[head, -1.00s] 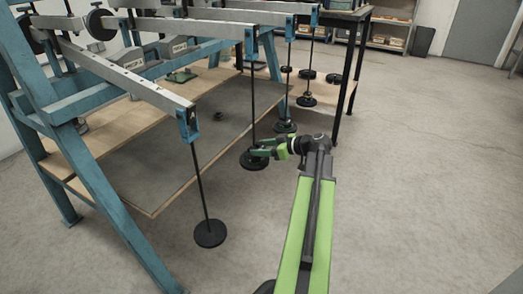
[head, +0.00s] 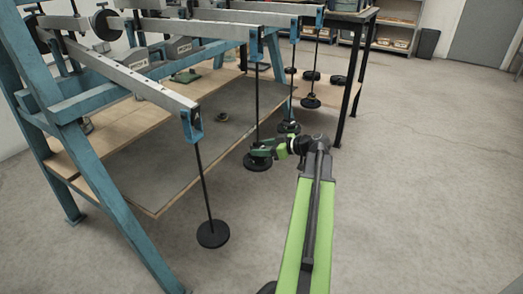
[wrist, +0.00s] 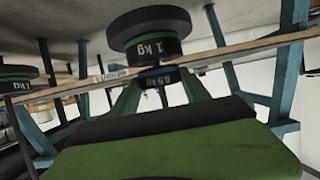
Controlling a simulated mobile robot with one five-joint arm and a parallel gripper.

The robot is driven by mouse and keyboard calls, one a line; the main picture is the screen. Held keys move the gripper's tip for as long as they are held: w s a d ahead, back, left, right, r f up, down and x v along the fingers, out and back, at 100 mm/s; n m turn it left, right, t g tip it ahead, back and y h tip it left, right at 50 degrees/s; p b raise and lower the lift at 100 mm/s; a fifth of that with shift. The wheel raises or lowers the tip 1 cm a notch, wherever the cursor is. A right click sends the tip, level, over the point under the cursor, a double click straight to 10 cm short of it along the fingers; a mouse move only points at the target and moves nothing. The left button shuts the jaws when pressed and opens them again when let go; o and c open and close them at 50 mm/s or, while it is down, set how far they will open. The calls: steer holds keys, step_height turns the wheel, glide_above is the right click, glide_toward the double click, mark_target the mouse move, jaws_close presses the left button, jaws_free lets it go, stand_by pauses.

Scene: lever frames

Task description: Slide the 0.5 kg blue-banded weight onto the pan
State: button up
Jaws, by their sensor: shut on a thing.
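My gripper (head: 263,150) is at the second hanging pan (head: 257,165), a black disc on a rod under the second lever beam. In the wrist view its two green fingers (wrist: 158,80) flank the small blue-banded 0.5 kg weight (wrist: 152,76) and are shut on it. A larger green-banded 1 kg weight (wrist: 152,47) shows right against it in that picture, beside a wide dark disc (wrist: 148,22). Whether the 0.5 kg weight touches anything but my fingers is hidden. In the head view the held weight is too small to tell apart.
A nearer empty pan (head: 213,234) hangs at the front left. Farther pans (head: 288,127) (head: 311,102) hang behind. Blue frame legs (head: 105,190) and a wooden shelf (head: 165,195) stand at left. Loose dark weights (head: 338,80) lie on the back table. Floor at right is clear.

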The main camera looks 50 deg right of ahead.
steer(key=shift+f+b, duration=0.45)
stand_by(0.4)
steer(key=o, duration=1.7)
steer(key=shift+o, duration=0.2)
steer(key=p+v, duration=0.2)
steer(key=v, duration=0.5)
steer(key=shift+p, duration=0.4)
steer(key=shift+w, duration=0.1)
